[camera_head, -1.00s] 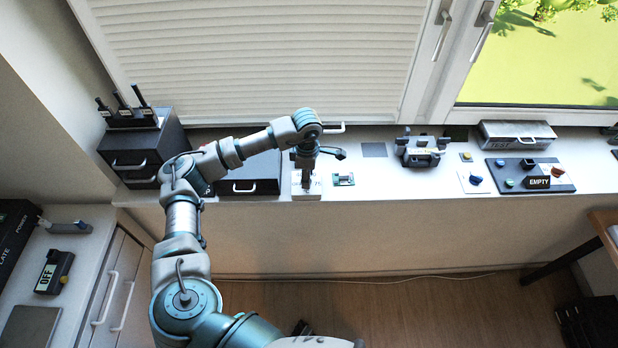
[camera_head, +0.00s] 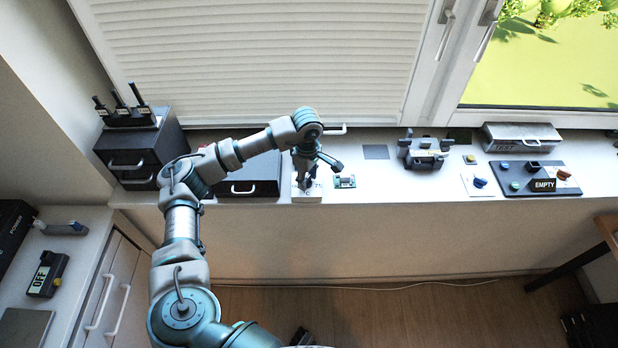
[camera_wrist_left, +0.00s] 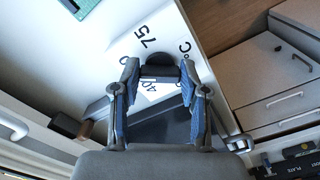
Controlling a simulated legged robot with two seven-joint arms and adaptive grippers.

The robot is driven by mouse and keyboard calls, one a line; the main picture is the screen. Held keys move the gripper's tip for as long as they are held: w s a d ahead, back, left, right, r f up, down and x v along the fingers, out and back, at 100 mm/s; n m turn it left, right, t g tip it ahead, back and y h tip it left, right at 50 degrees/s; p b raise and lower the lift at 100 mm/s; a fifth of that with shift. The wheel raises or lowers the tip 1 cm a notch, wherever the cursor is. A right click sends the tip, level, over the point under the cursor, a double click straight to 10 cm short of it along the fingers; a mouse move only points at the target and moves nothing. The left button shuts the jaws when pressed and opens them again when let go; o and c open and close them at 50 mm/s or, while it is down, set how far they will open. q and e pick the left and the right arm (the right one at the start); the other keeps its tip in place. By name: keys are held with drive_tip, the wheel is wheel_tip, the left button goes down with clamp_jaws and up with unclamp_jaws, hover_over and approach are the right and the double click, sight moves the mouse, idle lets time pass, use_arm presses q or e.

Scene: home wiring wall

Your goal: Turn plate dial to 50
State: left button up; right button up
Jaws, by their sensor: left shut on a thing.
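The plate dial (camera_wrist_left: 159,73) is a dark round knob on a white block with printed marks, among them 75, °C and 40. My left gripper (camera_wrist_left: 158,82) has its two blue-padded fingers on either side of the knob and is shut on it. In the head view the left gripper (camera_head: 306,184) points down at the white block (camera_head: 306,197) near the sill's front edge. The gripper hides most of the dial there, and its exact setting cannot be read. My right gripper is not in view.
A dark drawer box (camera_head: 246,186) stands just left of the block, and a small teal part (camera_head: 344,182) lies just right. Further right are a grey fixture (camera_head: 424,153) and a panel marked EMPTY (camera_head: 542,186). A display reading OFF (camera_head: 46,274) sits at lower left.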

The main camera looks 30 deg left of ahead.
use_arm(q)
drive_tip(key=shift+w+a+r, duration=0.15)
drive_tip(key=shift+a+r, duration=0.05)
drive_tip(key=shift+r, duration=0.05)
drive_tip(key=o, duration=1)
drive_tip(key=shift+o, duration=0.7)
drive_tip(key=shift+a, duration=0.1)
drive_tip(key=shift+a+f, duration=0.1)
drive_tip(key=shift+f, duration=0.1)
wheel_tip(320, 180, up, 12)
drive_tip(key=shift+a, duration=0.2)
drive_tip(key=shift+d+f, duration=0.1)
